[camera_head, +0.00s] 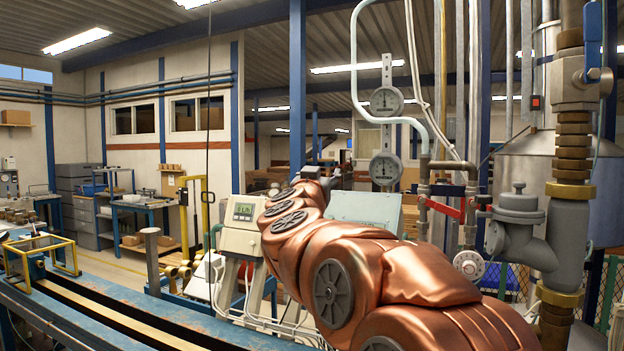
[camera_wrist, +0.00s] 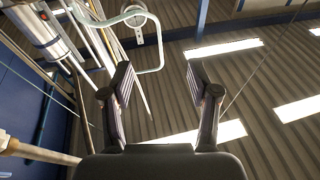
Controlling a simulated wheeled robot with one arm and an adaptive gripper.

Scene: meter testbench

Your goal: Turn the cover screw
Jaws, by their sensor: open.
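My gripper (camera_wrist: 160,80) is open and empty in the wrist view, its two dark pads apart with the ceiling behind them. In the head view my copper arm reaches away from the camera, and the small dark parts at its far end are too small to read. I cannot make out a cover screw in either view. A pale meter box with a small display (camera_head: 243,212) stands just left of my arm. A pale green housing (camera_head: 365,207) stands behind my arm, partly hidden by it. Nothing touches the gripper pads.
Grey pipework with a valve body (camera_head: 522,228) and a red-handled valve (camera_head: 445,208) stands right of my arm. Two round dial gauges (camera_head: 386,101) hang above the housing. A blue bench with rails (camera_head: 110,305) and a yellow frame (camera_head: 42,257) fills the lower left.

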